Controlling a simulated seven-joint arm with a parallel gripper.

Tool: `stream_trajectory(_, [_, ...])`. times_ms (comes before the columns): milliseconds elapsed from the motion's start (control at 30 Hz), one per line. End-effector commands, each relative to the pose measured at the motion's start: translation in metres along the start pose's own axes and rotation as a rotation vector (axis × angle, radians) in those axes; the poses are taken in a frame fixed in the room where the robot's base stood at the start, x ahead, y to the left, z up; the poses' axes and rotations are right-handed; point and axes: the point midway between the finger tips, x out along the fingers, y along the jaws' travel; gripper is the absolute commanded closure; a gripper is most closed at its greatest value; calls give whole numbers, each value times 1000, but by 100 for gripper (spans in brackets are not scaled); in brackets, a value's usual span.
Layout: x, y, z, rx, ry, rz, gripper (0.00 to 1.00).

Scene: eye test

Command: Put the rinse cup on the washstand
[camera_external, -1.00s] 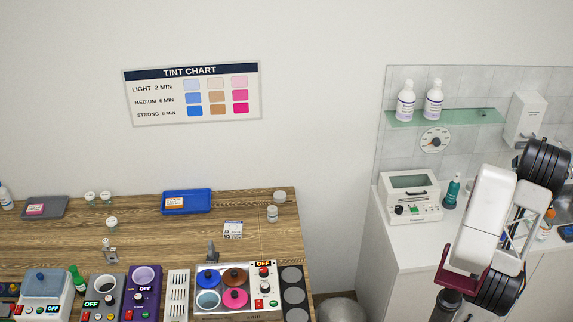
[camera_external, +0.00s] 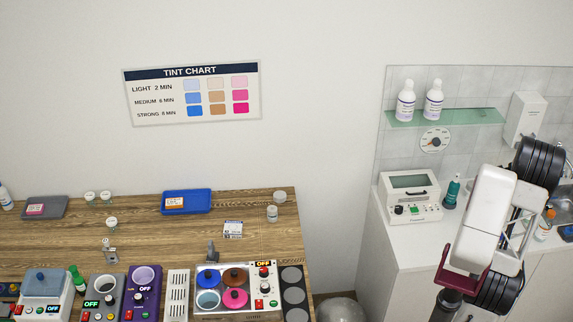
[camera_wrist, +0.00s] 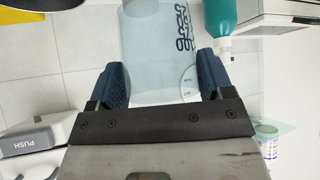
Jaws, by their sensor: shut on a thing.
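My gripper (camera_wrist: 164,84) has two dark blue ribbed fingers, shut on a pale blue see-through cup (camera_wrist: 150,65), which I take for the rinse cup. The fingers touch its two sides, and a dark looped pattern and part of a round dial show on or through it. In the external view my arm hides the cup and the fingers. The washstand (camera_external: 410,250) is the white cabinet with a pale top at the right, and my arm hangs in front of its right part.
On the washstand are a white device with a window (camera_external: 410,198), a teal bottle (camera_external: 452,193) and an orange-labelled bottle (camera_external: 544,226). A glass shelf (camera_external: 470,117) and a dispenser (camera_external: 525,118) are on the tiled wall. The wooden table (camera_external: 150,240) at left is crowded.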

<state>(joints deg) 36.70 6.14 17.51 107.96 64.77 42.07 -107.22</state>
Motion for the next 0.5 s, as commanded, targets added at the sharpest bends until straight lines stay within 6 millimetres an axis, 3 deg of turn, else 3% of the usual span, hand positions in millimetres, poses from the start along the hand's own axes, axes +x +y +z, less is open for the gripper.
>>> stream_trajectory(267, [3, 0, -3, 0, 0, 1, 53])
stream_trajectory(500, [24, 0, -23, 1, -1, 0, 53])
